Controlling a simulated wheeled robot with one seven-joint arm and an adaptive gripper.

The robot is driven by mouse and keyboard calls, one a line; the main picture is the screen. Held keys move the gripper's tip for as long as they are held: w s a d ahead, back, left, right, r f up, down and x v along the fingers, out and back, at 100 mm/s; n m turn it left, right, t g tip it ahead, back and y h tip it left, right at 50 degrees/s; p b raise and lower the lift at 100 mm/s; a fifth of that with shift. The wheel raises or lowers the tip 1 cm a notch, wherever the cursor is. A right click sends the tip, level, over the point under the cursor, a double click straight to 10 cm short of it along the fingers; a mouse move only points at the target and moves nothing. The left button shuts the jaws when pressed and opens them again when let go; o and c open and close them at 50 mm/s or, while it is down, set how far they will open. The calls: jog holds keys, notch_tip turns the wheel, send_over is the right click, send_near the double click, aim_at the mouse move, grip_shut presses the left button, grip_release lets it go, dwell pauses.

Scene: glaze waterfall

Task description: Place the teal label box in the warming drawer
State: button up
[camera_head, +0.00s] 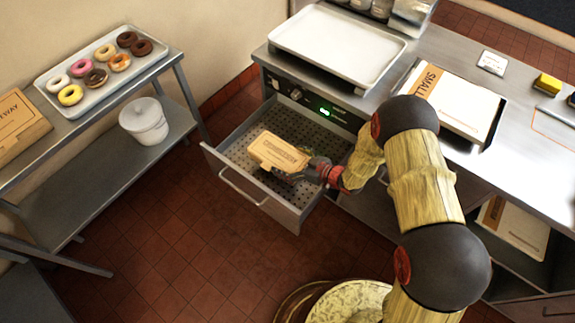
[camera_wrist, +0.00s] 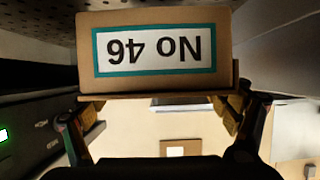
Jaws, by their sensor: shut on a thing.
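A cardboard box (camera_head: 278,151) is held in my gripper (camera_head: 308,172) inside the outline of the open warming drawer (camera_head: 228,172). In the wrist view the box (camera_wrist: 152,78) shows a teal-framed label reading "No 46", upside down. My gripper (camera_wrist: 165,120) is shut on it, with a finger at each side. The drawer is pulled out and has a perforated floor; nothing else shows in it. I cannot tell whether the box touches the drawer floor.
A metal counter (camera_head: 470,70) above the drawer carries an empty tray (camera_head: 338,45) and a stack of boxes marked "SMALL" (camera_head: 455,95). At left, a shelf unit holds a donut tray (camera_head: 100,68) and a white bucket (camera_head: 145,121). Tiled floor (camera_head: 170,235) in front is clear.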

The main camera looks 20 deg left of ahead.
jog(key=shift+f+b, duration=0.75)
jog(key=shift+f, duration=1.9)
jog(key=shift+f, duration=0.1)
jog(key=shift+f, duration=0.15)
jog(key=o, duration=1)
jog(key=shift+c, duration=0.2)
